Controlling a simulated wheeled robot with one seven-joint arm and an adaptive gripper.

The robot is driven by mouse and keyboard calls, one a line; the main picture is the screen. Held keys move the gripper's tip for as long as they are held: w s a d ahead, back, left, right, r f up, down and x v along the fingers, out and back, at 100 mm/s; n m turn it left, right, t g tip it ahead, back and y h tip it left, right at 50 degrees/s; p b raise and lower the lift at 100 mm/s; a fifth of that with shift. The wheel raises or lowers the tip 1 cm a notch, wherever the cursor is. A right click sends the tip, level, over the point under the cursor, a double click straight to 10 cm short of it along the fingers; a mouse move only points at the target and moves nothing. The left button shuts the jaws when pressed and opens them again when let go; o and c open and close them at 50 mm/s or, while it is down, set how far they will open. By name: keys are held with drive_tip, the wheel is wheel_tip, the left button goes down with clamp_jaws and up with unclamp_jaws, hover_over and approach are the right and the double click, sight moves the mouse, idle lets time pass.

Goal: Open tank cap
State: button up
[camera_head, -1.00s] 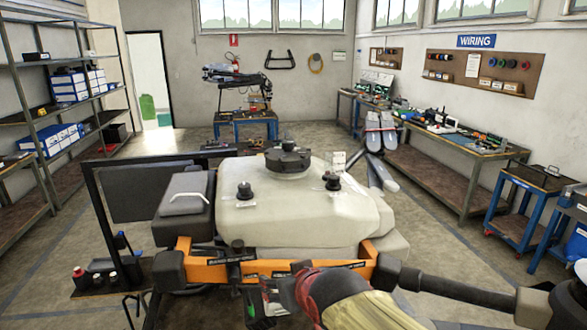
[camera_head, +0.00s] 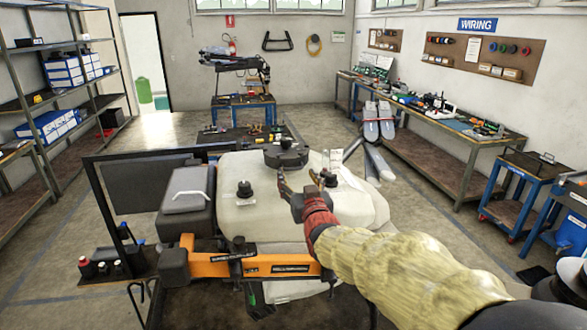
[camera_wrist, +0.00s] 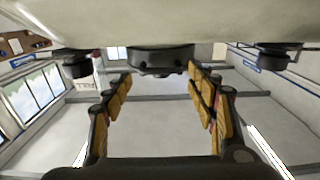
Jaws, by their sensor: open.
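The tank cap (camera_head: 286,153) is a wide round black cap on top of the pale tank (camera_head: 255,215) of the drone. It looks closed and level. My gripper (camera_head: 300,178), with a red wrist and yellow-sleeved arm, is over the front right of the tank, just in front of the cap. Its fingers point toward the cap. In the wrist view, which looks upside down, the tank cap (camera_wrist: 160,60) lies straight ahead between and just beyond the open, empty fingers of my gripper (camera_wrist: 160,80). The fingers appear apart from the cap.
Smaller black knobs stand on the tank, one left (camera_head: 244,189) and one right (camera_head: 328,179), the right one close to a finger. An orange beam (camera_head: 215,265) crosses the drone's front. A dark box (camera_head: 187,190) sits left. Workbenches line the right wall.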

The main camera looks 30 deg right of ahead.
sight(294, 169)
drive_tip(key=shift+x, duration=2.65)
drive_tip(key=shift+c, duration=1)
drive_tip(key=c, duration=1.1)
drive_tip(key=shift+c, duration=0.2)
